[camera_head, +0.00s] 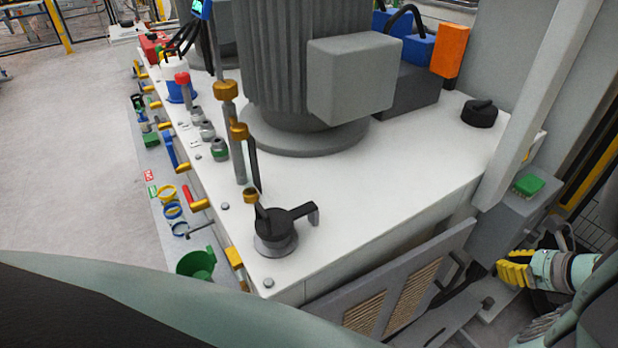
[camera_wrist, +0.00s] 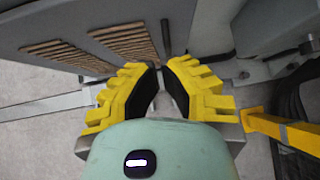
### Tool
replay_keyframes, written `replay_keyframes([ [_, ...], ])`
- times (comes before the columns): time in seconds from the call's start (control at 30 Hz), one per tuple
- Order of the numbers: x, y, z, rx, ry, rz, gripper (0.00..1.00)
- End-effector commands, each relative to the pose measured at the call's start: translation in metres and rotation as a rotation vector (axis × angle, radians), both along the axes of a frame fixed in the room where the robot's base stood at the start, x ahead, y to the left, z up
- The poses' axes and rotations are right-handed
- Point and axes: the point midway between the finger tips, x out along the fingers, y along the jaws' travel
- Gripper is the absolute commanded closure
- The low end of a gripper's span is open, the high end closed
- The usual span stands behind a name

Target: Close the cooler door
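The cooler door is a grey framed panel (camera_head: 390,290) with brown slatted vents, low on the front of the white-topped machine. In the wrist view the door (camera_wrist: 75,25) fills the upper left, vents facing the camera. I cannot tell how far it stands from the machine. A dark bar (camera_wrist: 166,38) by the vents, perhaps a handle, is ahead of my gripper. My gripper (camera_wrist: 160,72) has yellow fingers with black pads, parted with nothing seen between them. In the head view my gripper (camera_head: 512,268) is right of the door, apparently apart from it.
A grey box with a green top (camera_head: 528,185) is fixed above my gripper beside a pale upright post (camera_head: 540,100). A yellow bar (camera_wrist: 285,130) and dark cables lie right of my gripper in the wrist view. Pale floor (camera_wrist: 40,145) shows at the lower left.

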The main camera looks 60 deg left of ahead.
Motion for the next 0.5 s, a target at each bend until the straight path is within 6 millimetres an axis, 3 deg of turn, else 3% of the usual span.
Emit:
replay_keyframes([
  [0.2,0.001,0.029,-0.029,0.001,0.007,0.01,1.0],
  [0.5,0.005,0.056,-0.056,-0.002,0.001,0.008,1.0],
])
